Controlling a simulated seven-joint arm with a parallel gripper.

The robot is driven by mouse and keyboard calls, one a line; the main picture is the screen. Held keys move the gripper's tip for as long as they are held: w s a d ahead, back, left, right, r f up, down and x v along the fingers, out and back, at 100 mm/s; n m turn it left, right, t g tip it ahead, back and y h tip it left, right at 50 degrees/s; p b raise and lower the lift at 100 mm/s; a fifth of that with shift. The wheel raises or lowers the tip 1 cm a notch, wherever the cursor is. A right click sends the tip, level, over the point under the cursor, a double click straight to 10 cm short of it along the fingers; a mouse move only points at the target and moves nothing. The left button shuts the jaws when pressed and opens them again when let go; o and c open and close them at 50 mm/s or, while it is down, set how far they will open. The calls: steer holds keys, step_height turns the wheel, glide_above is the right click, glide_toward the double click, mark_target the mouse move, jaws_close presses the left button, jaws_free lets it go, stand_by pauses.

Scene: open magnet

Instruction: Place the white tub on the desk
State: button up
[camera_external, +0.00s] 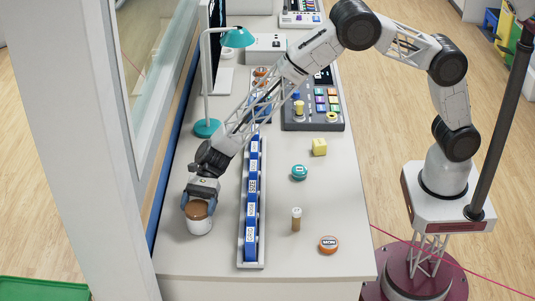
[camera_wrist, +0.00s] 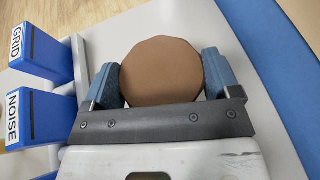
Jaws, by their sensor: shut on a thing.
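The white tub (camera_external: 199,225) with a brown lid is at the near left of the desk (camera_external: 290,262) in the external view. In the wrist view its round brown lid (camera_wrist: 161,71) shows between the fingers, and its white body is hidden below. My gripper (camera_external: 198,207) points down over the tub and is shut on it, with a blue finger on each side; it also shows in the wrist view (camera_wrist: 161,85). The tub looks upright. Its base is at or close to the desk surface; I cannot tell whether it touches.
A rack of blue labelled blocks (camera_external: 252,200) stands just right of the tub. A teal lamp (camera_external: 207,128) is behind it. A cork-coloured vial (camera_external: 296,219), an orange-rimmed disc (camera_external: 328,245), a teal disc (camera_external: 299,172) and a yellow cube (camera_external: 319,147) lie farther right. The near desk edge is clear.

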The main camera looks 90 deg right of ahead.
steer(key=shift+f, duration=0.1)
steer(key=o, duration=0.8)
steer(key=v, duration=1.2)
stand_by(0.5)
